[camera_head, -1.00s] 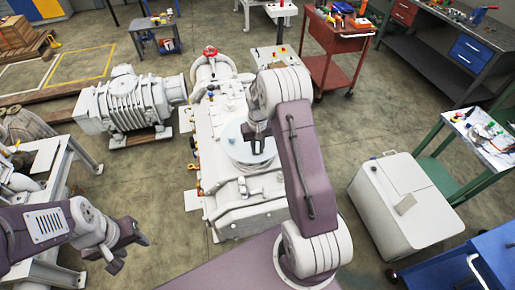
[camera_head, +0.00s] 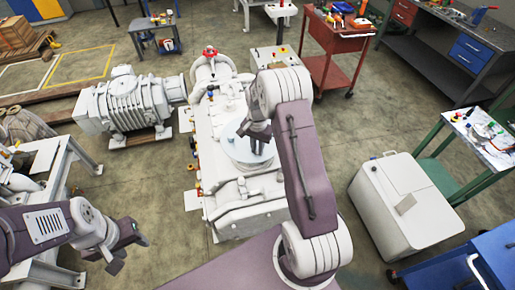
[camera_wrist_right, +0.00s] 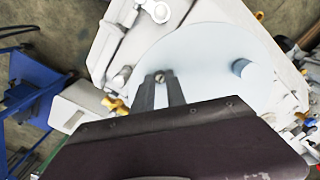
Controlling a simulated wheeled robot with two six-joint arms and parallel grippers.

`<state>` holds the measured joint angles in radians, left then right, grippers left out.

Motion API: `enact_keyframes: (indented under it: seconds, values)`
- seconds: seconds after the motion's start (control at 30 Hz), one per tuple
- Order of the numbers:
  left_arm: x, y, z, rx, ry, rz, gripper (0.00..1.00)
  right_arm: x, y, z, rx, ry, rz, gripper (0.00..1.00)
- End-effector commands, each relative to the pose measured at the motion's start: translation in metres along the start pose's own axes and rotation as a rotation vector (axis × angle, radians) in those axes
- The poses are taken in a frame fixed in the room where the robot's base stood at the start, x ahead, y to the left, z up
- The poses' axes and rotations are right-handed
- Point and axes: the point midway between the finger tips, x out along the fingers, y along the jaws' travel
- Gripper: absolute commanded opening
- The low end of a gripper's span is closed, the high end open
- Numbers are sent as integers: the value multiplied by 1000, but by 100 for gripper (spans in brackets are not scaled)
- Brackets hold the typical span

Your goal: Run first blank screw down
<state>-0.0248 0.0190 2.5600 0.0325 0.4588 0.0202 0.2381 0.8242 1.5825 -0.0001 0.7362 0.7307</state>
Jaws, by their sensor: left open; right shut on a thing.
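A pale blue-grey round blank (camera_head: 235,152) lies flat on top of the white vacuum machine (camera_head: 225,202). In the right wrist view the blank (camera_wrist_right: 205,65) fills the middle, with a small screw head (camera_wrist_right: 160,78) close to its edge. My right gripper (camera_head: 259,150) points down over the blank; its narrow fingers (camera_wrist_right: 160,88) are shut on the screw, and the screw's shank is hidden. My left gripper (camera_head: 130,250) is open and empty, at the lower left, away from the machine.
A large motor unit (camera_head: 128,103) stands left of the machine. A white cabinet (camera_head: 405,200) and a green-framed table (camera_head: 485,135) are at the right. A red tool cart (camera_head: 338,50) stands behind.

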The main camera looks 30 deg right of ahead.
Motion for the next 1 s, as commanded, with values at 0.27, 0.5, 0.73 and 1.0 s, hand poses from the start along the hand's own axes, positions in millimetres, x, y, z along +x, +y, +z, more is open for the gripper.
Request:
enact_keyframes:
  seconds: [0.27,0.5,0.73,1.0]
  values:
    - [0,0,0,0,0,0,46,-2,-2,-1,49,5,-5,0]
    - [0,0,0,0,0,0,46,-2,-2,-2,54,5,-5,0]
    - [0,0,0,0,0,0,46,-2,-2,-2,53,5,-5,33]
    - [0,0,0,0,0,0,46,-1,-1,-1,53,2,-2,39]
